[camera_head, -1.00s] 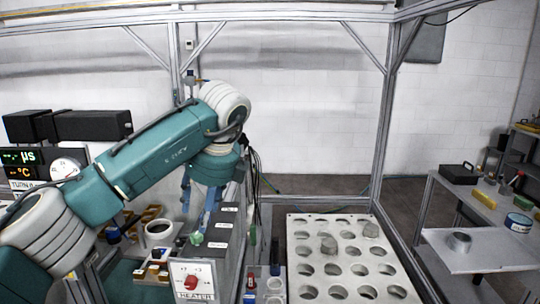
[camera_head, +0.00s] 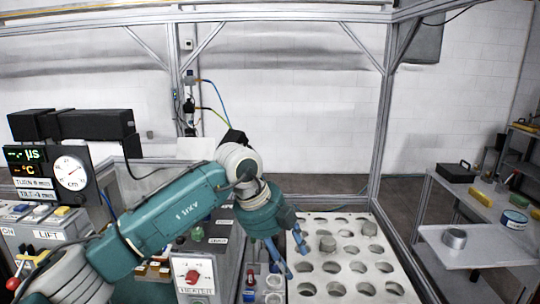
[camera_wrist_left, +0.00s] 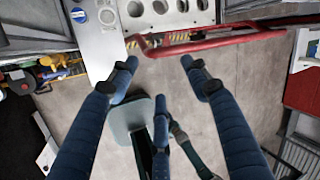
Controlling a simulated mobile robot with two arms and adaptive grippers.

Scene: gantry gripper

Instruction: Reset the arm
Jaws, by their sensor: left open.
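My left arm comes in from the left in the head view, bent, with its wrist in the lower middle. My left gripper (camera_head: 293,254) has blue fingers pointing down and right, at the left edge of the white holed rack. In the left wrist view the same gripper (camera_wrist_left: 163,80) is open, its fingers spread apart with nothing between them. A grey floor and a red bar (camera_wrist_left: 210,42) show beyond the fingers. My right gripper is in neither view.
Gauges and a lift panel (camera_head: 48,235) are at far left. A side table (camera_head: 460,256) stands right, beyond the frame post.

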